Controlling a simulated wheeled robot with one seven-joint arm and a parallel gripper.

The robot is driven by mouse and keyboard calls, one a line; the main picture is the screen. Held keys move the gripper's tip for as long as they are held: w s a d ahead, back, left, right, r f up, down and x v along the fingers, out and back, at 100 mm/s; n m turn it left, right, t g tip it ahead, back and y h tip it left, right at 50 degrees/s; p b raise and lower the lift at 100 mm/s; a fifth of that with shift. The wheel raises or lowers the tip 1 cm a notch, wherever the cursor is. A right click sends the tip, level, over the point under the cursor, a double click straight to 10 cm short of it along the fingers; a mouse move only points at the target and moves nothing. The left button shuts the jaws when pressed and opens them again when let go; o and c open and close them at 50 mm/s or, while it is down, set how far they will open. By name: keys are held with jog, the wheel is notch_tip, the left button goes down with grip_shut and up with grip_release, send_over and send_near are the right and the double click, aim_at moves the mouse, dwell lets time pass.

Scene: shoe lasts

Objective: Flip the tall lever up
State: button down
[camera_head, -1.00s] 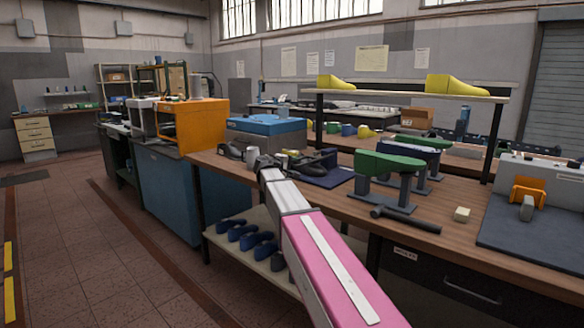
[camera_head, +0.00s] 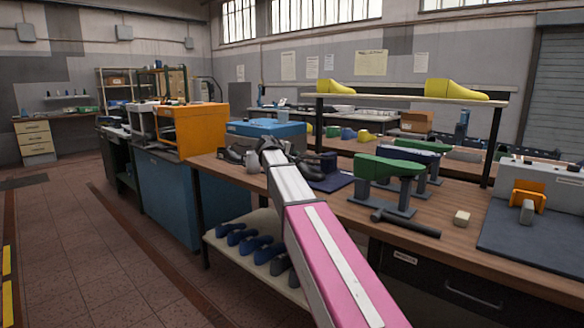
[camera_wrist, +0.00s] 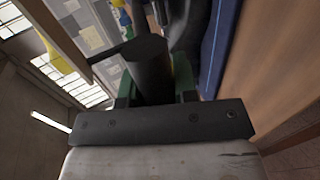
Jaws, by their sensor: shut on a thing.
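In the wrist view a thick dark grey cylinder (camera_wrist: 148,68), which looks like the grip of the tall lever, stands between the green-backed fingers of my gripper. My gripper (camera_head: 268,146) is shut on it.
A dark blue mat (camera_head: 334,182), a green last on a stand (camera_head: 388,168), a dark hammer-like tool (camera_head: 407,224) and an orange fixture (camera_head: 528,194) lie to the right. A blue-lidded machine (camera_head: 264,132) is behind.

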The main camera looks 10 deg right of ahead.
jog(key=w+d+r+g+y, duration=0.2)
jog(key=w+d+r+y, duration=0.1)
jog(key=r, duration=0.4)
jog(key=w+d+r+g+y, duration=0.2)
jog(key=d+r, duration=0.1)
jog(key=r, duration=0.4)
jog(key=w+d+r, duration=0.3)
jog(key=w+d, duration=0.2)
jog(key=d, duration=0.2)
jog(key=w+d+r, duration=0.3)
jog(key=w+d, duration=0.3)
jog(key=d, duration=0.1)
jog(key=shift+d+r, duration=0.2)
jog(key=shift+r, duration=0.15)
jog(key=c, duration=0.9)
grip_release()
jog(key=shift+s+r, duration=0.1)
